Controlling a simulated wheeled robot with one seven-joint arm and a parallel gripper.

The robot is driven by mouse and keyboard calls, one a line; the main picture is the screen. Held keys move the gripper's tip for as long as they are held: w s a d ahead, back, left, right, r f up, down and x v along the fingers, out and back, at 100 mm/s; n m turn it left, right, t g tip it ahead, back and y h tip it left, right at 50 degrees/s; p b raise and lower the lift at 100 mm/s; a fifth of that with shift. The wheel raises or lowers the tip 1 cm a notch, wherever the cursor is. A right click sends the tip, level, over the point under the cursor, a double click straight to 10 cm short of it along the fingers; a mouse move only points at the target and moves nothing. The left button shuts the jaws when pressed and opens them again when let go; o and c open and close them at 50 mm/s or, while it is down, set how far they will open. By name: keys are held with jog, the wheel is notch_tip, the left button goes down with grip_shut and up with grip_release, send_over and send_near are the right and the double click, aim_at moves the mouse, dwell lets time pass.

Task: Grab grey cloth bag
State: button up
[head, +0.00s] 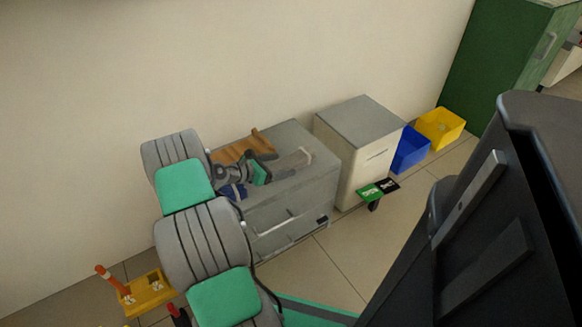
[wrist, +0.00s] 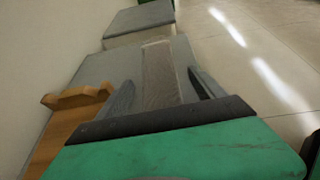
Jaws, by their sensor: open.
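The grey cloth bag (wrist: 160,72) is a long, narrow grey-brown shape on top of the grey drawer cabinet (head: 285,205). In the wrist view it runs away from me between my two fingers. My gripper (wrist: 160,84) is open, with one finger to each side of the bag and a gap visible on both sides. The bag's near end is hidden behind the gripper's dark bar. In the head view my gripper (head: 284,168) is low over the cabinet top, and the bag is hard to make out there.
A pale cabinet (head: 358,150) stands beyond, then blue (head: 410,150) and yellow (head: 440,128) bins.

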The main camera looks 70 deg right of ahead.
aim_at(286, 164)
jog(key=x, duration=0.3)
jog(key=shift+c, duration=0.2)
jog(key=c, duration=1.4)
jog(key=shift+c, duration=0.5)
